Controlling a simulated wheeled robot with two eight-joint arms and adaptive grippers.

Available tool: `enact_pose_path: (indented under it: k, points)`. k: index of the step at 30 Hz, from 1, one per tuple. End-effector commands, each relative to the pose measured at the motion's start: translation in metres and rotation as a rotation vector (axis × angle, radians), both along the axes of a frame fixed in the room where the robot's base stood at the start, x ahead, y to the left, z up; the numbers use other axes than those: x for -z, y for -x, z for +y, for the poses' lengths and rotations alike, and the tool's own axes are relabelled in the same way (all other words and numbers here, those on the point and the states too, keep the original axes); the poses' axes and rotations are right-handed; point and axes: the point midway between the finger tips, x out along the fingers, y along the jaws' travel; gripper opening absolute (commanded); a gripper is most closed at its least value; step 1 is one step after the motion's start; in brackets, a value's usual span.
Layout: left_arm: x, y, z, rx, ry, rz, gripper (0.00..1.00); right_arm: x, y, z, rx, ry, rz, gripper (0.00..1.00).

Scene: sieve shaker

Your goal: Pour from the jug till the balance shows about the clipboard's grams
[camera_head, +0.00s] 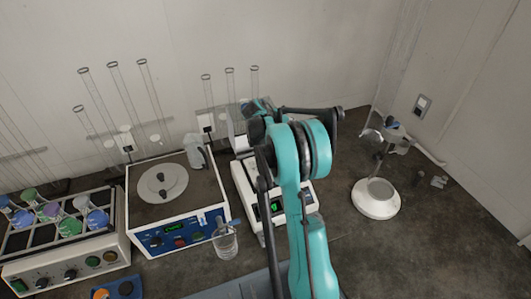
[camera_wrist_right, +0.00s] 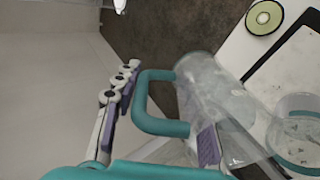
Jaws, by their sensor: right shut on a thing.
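The balance (camera_head: 305,197) stands in the middle of the bench with a small lit green display; its digits are too small to read. My right arm reaches over it and hides much of its top. My right gripper (camera_wrist_right: 165,125) is shut on the teal handle of the clear jug (camera_wrist_right: 215,95) in the right wrist view. The jug lies slantwise across that view, and a purple finger pad shows through it. A clear vessel with a teal band (camera_wrist_right: 297,130) is beside the jug's lower end. No clipboard can be made out. My left gripper is not in view.
A blue-fronted instrument (camera_head: 178,238) with a round plate stands left of the balance, and a clear bottle (camera_head: 225,242) is before it. A rack of coloured flasks (camera_head: 62,225) is further left. A white round-based stand (camera_head: 376,200) is at right. The bench's right front is clear.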

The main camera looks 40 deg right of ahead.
Motion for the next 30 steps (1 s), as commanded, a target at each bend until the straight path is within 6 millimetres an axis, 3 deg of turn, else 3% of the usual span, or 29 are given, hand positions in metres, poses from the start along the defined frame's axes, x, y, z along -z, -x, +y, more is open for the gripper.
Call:
enact_pose_path:
  k: [3,13,21,30]
  points:
    - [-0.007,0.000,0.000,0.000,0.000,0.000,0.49,0.019,0.002,-0.014,0.007,-0.202,-0.015,0.00]
    - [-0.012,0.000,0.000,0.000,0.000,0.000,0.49,0.025,0.002,-0.023,0.004,-0.306,-0.020,0.00]
    - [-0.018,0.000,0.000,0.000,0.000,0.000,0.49,0.043,0.003,-0.044,0.005,-0.570,-0.032,0.00]
    - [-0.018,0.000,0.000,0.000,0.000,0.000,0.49,0.060,0.003,-0.051,0.008,-0.762,-0.034,0.00]
